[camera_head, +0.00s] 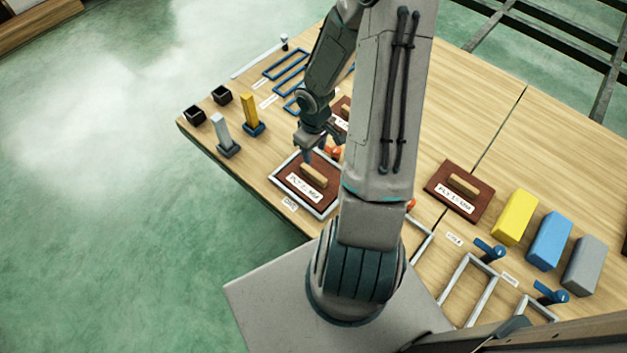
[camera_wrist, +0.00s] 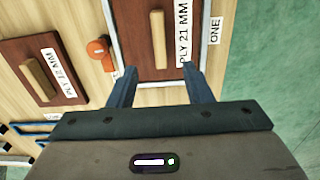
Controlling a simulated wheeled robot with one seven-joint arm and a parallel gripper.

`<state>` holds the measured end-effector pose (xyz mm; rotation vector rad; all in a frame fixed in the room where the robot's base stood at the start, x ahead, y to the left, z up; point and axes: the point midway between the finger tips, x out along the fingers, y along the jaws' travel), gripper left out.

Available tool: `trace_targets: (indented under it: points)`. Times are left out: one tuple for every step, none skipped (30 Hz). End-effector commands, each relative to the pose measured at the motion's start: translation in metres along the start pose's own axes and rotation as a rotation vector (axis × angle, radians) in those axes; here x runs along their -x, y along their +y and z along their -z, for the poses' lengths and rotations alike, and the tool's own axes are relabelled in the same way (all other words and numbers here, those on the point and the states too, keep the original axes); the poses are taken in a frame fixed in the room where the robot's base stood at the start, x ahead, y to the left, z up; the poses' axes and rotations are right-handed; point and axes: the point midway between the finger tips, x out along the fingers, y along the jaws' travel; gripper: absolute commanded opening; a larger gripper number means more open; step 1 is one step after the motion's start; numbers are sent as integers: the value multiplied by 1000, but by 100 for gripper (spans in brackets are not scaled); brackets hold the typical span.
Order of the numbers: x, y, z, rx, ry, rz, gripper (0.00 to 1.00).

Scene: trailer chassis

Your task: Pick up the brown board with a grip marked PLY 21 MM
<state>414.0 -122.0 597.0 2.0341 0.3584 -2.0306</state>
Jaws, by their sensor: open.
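The brown board marked PLY 21 MM (camera_wrist: 137,48) lies inside a grey frame (camera_wrist: 112,30) tagged ONE. It also shows in the head view, where the board (camera_head: 295,173) lies near the table's front edge. Its light wooden grip (camera_wrist: 157,40) stands on the middle of the board, and the white label sits beside it. My gripper (camera_wrist: 160,72) is open and empty above the board, its fingers apart near the board's edge and short of the grip. In the head view my gripper (camera_head: 309,154) hovers just behind the board.
An orange clamp (camera_wrist: 98,48) stands beside the frame. Another brown board with a grip (camera_wrist: 70,88) lies beyond it. A third board (camera_head: 443,181) and yellow, blue and grey blocks (camera_head: 550,240) are to the right. Yellow and grey posts (camera_head: 250,112) stand at left.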

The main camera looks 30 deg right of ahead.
Motion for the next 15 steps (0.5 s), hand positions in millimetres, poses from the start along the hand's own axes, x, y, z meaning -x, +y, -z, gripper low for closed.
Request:
trace_targets:
  points:
    - [-16,-1,0,2,-3,3,45]
    - [-22,-1,0,3,-2,3,45]
    - [-31,-1,0,3,-3,2,45]
    - [-37,-1,0,2,-3,2,45]
    - [-43,-2,0,3,-2,2,45]
    - [-50,-2,0,2,-2,2,45]
    - [-54,-1,0,3,-3,1,45]
    - [-59,-1,0,2,-3,1,45]
    - [-63,-1,0,1,-2,1,45]
    - [-66,-1,0,2,-1,0,45]
    - [-68,-1,0,2,-1,0,45]
    - [-70,-1,0,1,-2,0,45]
    - [-71,-1,0,0,-2,0,45]
    - [-72,-1,0,0,-2,0,45]
    - [-75,-1,0,0,-2,0,45]
